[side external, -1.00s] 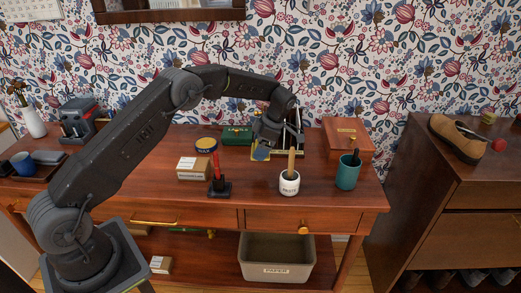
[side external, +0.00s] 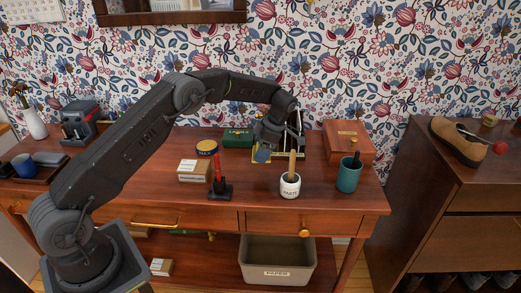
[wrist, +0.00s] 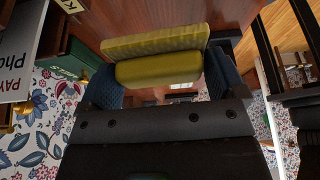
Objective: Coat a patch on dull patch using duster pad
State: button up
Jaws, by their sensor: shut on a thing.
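My gripper (side external: 262,153) is shut on the yellow duster pad (wrist: 158,57), above the back of the desk (side external: 235,205). The pad sits across the blue fingertips in the wrist view, its lighter face outward. In the side view my gripper mostly hides the pad. I cannot make out the dull patch in either view. Whether the pad touches a surface cannot be told.
A white paste pot (side external: 290,187), a red-handled tool (side external: 218,180) and a teal cup (side external: 348,177) stand in front. A wax tin (side external: 207,147), green box (side external: 238,138) and wooden box (side external: 348,140) are nearby.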

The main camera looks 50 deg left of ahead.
send_over(258, 174)
jog(key=w, duration=0.1)
jog(key=shift+d+f, duration=0.15)
jog(key=shift+f, duration=1.35)
jog(key=shift+d+f, duration=0.1)
jog(key=shift+f, duration=1.35)
jog(key=shift+a+f, duration=0.1)
jog(key=shift+f, duration=0.8)
jog(key=shift+s+a, duration=3.95)
jog(key=shift+s, duration=0.05)
jog(key=shift+w+d, duration=4.15)
jog(key=shift+s+a, duration=0.1)
jog(key=shift+s, duration=0.3)
jog(key=shift+s+a, duration=3.8)
jog(key=shift+w+d, duration=4)
jog(key=shift+w, duration=0.05)
jog(key=shift+s+r, duration=0.1)
jog(key=shift+r, duration=3.95)
